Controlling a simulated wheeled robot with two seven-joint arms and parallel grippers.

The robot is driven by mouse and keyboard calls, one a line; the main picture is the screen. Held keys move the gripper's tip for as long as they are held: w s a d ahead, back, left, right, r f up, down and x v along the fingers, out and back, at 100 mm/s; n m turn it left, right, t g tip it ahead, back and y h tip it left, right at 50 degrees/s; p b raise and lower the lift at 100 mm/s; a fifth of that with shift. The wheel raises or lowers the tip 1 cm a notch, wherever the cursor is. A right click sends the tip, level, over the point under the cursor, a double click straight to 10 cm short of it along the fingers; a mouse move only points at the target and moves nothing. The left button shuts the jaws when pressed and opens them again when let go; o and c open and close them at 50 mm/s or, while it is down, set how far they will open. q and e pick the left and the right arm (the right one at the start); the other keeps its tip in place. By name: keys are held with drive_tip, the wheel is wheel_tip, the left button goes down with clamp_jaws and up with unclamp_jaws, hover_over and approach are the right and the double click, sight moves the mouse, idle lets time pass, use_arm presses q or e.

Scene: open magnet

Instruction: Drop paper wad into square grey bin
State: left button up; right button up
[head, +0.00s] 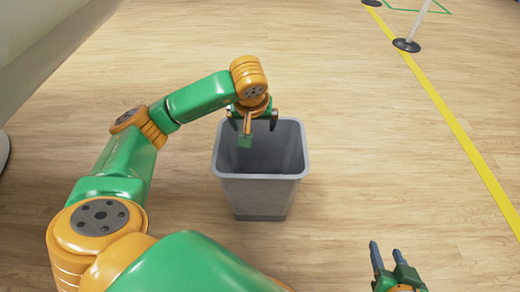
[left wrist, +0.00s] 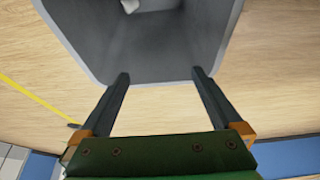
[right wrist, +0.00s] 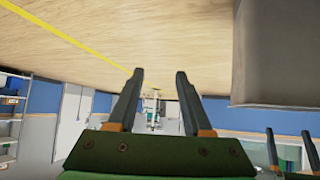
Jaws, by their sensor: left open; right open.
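The square grey bin (head: 261,190) stands upright on the wooden floor in the middle of the head view. My left gripper (head: 247,128) is over the bin's mouth, open and with nothing between its fingers. In the left wrist view the open fingers (left wrist: 158,78) point at the bin (left wrist: 150,45). A small white paper wad (left wrist: 130,6) lies inside it at the top edge of that view, partly cut off. My right gripper (head: 388,258) is open and empty, low at the right of the bin; its fingers also show in the right wrist view (right wrist: 160,75).
A yellow line (head: 450,120) runs along the floor at the right. A post with a round black base (head: 406,45) stands at the top right. A pale rounded surface (head: 45,45) fills the upper left. The floor around the bin is clear.

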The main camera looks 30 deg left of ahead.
use_arm(q)
drive_tip(key=p+v, duration=0.2)
drive_tip(key=v, duration=0.4)
use_arm(e)
drive_tip(key=s+d+f+g+h, duration=0.1)
drive_tip(key=s+d+f+g, duration=0.1)
drive_tip(key=s+f+g, duration=0.4)
drive_tip(key=s+f, duration=0.1)
drive_tip(key=s, duration=0.2)
drive_tip(key=shift+s+d+f, duration=0.2)
drive_tip(key=shift+s+d, duration=0.15)
